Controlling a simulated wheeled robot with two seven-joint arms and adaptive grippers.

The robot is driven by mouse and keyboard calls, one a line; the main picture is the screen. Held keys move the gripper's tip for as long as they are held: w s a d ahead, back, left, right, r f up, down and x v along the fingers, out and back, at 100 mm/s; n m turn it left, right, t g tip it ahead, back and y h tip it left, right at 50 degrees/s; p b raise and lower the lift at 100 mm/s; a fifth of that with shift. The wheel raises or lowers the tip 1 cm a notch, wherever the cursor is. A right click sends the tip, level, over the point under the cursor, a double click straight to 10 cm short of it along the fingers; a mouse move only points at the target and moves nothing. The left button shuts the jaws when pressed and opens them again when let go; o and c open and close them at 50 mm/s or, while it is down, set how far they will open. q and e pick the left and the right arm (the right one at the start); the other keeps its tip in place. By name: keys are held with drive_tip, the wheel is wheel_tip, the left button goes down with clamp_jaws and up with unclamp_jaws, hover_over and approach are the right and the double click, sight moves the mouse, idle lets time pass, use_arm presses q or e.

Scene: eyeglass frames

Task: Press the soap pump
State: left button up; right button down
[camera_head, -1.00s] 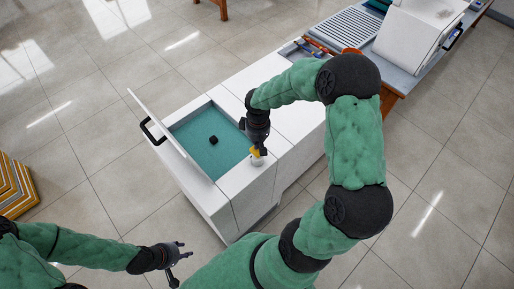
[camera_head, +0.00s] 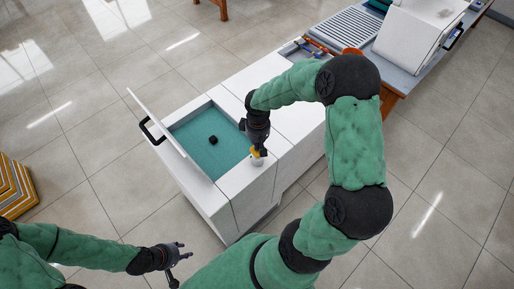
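The soap pump (camera_head: 257,160) is a small white container with a yellow top. It stands on the white rim at the right of the open basin. My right gripper (camera_head: 258,148) points down directly over it and hides part of the yellow top. They look in contact, but I cannot be sure. The fingers are small and partly hidden, so I cannot tell whether they are open or shut. My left gripper (camera_head: 182,251) is at the lower left, over the floor, away from the pump. Its fingers are spread and empty.
The white cabinet (camera_head: 230,200) holds a teal-floored basin (camera_head: 190,137) with a small black object (camera_head: 213,140) in it. A white lid (camera_head: 170,137) with a black handle stands raised at its left. A counter with a white box-shaped machine (camera_head: 415,40) extends to the upper right.

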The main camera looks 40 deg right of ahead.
drive_tip(key=shift+f+b, duration=0.95)
drive_tip(key=shift+f, duration=0.35)
drive_tip(key=shift+r, duration=0.15)
drive_tip(key=shift+r+p, duration=2.65)
drive_tip(key=shift+r, duration=0.85)
